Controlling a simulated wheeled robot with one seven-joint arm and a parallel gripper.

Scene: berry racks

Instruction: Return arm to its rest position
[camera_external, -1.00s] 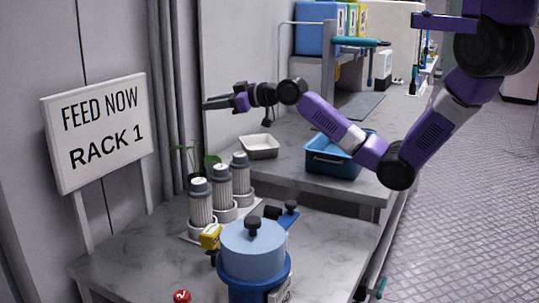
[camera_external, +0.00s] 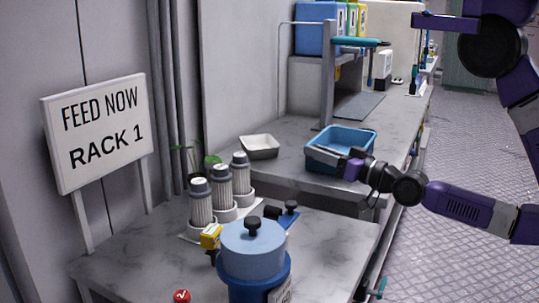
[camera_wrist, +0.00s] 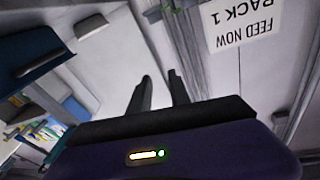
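My gripper (camera_external: 314,152) is at the near left side of the blue bin in the external view, pointing left. Whether it touches the bin cannot be told. My arm reaches in from the right edge, its forearm low and nearly level. In the wrist view, the two dark fingers of my gripper (camera_wrist: 160,77) stand apart with a gap and nothing between them. The wrist view is tilted and nearly upside down.
The blue bin (camera_external: 365,140) and a white tray (camera_external: 259,152) stand on the back counter. Several grey-capped cylinders (camera_external: 220,185), a blue lidded pot (camera_external: 251,262) and a red button (camera_external: 181,295) are on the front counter. A sign (camera_external: 127,105) stands left; the floor (camera_external: 475,140) at right is clear.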

